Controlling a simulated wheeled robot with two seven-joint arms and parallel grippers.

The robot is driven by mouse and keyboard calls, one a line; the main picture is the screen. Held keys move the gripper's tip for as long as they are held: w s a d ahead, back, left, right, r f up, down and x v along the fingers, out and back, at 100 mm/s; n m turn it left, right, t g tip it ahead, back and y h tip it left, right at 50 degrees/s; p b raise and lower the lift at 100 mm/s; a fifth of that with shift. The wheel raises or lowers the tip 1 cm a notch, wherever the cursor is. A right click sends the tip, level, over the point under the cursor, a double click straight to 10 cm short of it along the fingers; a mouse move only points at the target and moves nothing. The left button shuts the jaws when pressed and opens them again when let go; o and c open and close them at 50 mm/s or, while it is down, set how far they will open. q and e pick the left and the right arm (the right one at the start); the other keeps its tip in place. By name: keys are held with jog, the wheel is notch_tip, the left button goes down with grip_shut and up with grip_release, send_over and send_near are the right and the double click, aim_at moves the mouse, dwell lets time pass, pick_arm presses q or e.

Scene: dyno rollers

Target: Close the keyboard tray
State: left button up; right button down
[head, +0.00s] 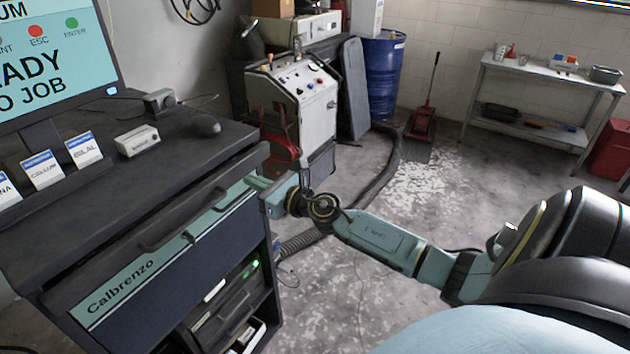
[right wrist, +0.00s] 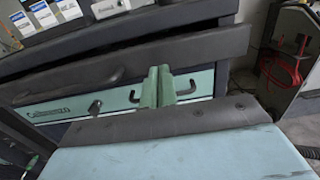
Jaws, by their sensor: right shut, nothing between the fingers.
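The keyboard tray (head: 205,188) is a long dark board under the desk top, above the teal-striped drawer front of the cabinet. Its front edge juts a little beyond the desk top. It also shows in the right wrist view (right wrist: 140,62), running across above the teal panel. My right gripper (head: 258,184) is shut and empty at the right end of the tray. In the right wrist view its green fingers (right wrist: 158,86) are together, overlapping the tray's lower edge and the teal panel. I cannot tell whether they touch the tray. My left gripper is not in view.
The desk top (head: 125,175) carries a monitor (head: 50,60), label cards, a mouse (head: 205,125) and a small box. The teal drawer front (head: 130,275) has dark hooked handles. A grey machine cart (head: 300,100) stands behind. The floor to the right is mostly clear.

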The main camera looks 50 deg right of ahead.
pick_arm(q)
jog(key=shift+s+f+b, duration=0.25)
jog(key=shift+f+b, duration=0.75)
pick_arm(e)
jog(key=v, duration=1)
jog(key=shift+s, duration=0.4)
jog(key=shift+d, duration=0.1)
